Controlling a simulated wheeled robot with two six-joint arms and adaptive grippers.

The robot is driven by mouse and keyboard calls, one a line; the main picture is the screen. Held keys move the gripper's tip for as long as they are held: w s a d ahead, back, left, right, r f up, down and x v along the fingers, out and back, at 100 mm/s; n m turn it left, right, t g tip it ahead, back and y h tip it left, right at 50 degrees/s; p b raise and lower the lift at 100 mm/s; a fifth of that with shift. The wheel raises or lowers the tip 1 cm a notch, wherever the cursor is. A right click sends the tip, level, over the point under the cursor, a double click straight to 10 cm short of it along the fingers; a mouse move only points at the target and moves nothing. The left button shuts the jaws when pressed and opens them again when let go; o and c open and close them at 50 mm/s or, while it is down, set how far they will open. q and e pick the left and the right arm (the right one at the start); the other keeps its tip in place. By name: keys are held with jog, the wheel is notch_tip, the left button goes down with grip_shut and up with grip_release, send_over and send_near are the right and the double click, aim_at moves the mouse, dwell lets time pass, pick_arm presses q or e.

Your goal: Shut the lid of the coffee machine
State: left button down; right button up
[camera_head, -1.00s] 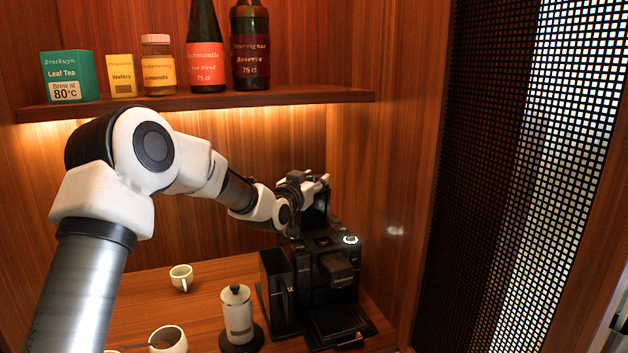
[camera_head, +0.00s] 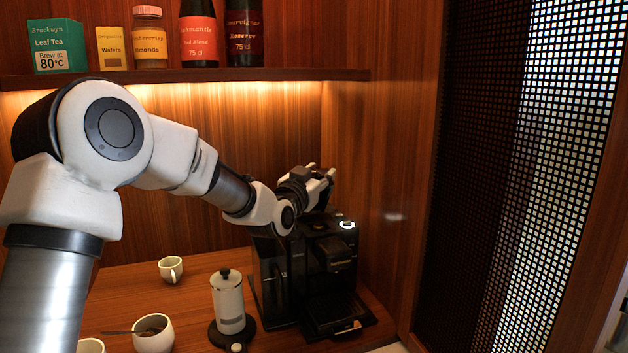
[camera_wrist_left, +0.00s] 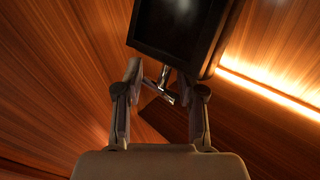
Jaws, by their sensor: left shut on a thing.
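The black coffee machine (camera_head: 328,257) stands on the wooden counter in the head view, with a lit round button on top. My left gripper (camera_head: 322,176) is at the top rear of the machine and hides much of the lid. In the left wrist view, a dark flat panel, seemingly the lid (camera_wrist_left: 180,28), fills the top middle. A shiny metal piece (camera_wrist_left: 160,84) shows between my left fingers, which are shut on the lid part; the exact contact is hard to see. The lid still looks raised, but its angle is mostly hidden. My right gripper is not in view.
A white French press (camera_head: 228,302) stands close left of the machine. A white cup (camera_head: 171,269) and a bowl with a spoon (camera_head: 154,335) are farther left. A shelf (camera_head: 200,77) with bottles and boxes runs above. The wooden side wall (camera_head: 385,200) is close right.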

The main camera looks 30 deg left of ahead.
pick_arm(q)
jog(key=shift+s+d+f+b, duration=0.5)
jog(key=shift+d+f, duration=0.2)
jog(key=c, duration=1.1)
grip_release()
jog(key=o, duration=0.3)
jog(key=shift+d, duration=0.15)
jog(key=shift+a, duration=0.2)
